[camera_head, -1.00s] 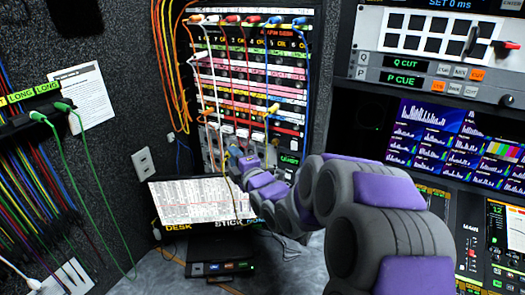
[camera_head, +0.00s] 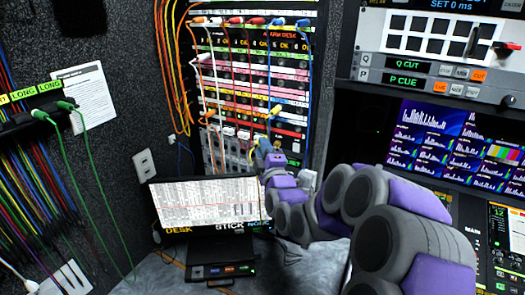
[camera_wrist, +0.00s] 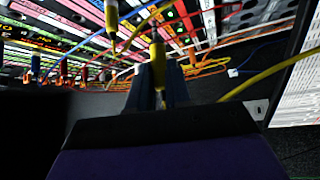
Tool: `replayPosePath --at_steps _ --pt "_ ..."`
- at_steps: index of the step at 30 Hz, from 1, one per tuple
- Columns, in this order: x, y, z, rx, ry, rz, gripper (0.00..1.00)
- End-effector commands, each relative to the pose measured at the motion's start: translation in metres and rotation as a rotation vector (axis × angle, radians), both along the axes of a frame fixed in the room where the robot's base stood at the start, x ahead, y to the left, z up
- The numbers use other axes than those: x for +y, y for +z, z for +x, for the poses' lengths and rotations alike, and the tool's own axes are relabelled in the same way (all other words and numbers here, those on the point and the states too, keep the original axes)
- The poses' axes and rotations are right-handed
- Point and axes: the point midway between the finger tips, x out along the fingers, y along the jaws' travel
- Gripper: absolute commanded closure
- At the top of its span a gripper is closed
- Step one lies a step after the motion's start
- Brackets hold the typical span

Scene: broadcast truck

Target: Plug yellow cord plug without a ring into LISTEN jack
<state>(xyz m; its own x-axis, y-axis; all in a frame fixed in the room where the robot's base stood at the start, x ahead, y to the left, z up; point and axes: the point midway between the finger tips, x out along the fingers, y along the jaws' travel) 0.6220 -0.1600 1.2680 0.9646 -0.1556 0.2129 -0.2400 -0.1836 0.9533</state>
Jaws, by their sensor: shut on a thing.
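My gripper (camera_head: 262,148) is at the lower right of the patch panel (camera_head: 215,150), low in front of it. In the wrist view the gripper (camera_wrist: 158,88) is shut on a yellow cord plug (camera_wrist: 157,52), which stands up between the dark fingers. I cannot make out a ring on it. A second yellow plug (camera_wrist: 111,16) is higher up at the panel; a yellow plug (camera_head: 273,111) also shows there in the head view. I cannot make out the LISTEN jack; my arm covers the panel's lower right corner.
Orange, white, red and blue cords hang across the panel around the gripper. A monitor (camera_head: 210,205) stands below on the desk, close under my arm. Right of the panel is the console rack (camera_head: 440,60). Green cords (camera_head: 92,180) hang at the left wall.

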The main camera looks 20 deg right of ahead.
Motion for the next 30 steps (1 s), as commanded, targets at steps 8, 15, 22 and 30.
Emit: replayPosePath --at_steps 8,15,22,30 --pt "-0.021 0.0 0.015 -0.003 -0.001 -0.001 1.0" --pt "-0.035 0.0 0.026 0.0 -0.001 0.0 1.0" --pt "-0.039 0.0 0.03 0.001 0.0 0.0 1.0" --pt "-0.041 0.0 0.031 0.001 -0.001 0.001 1.0"
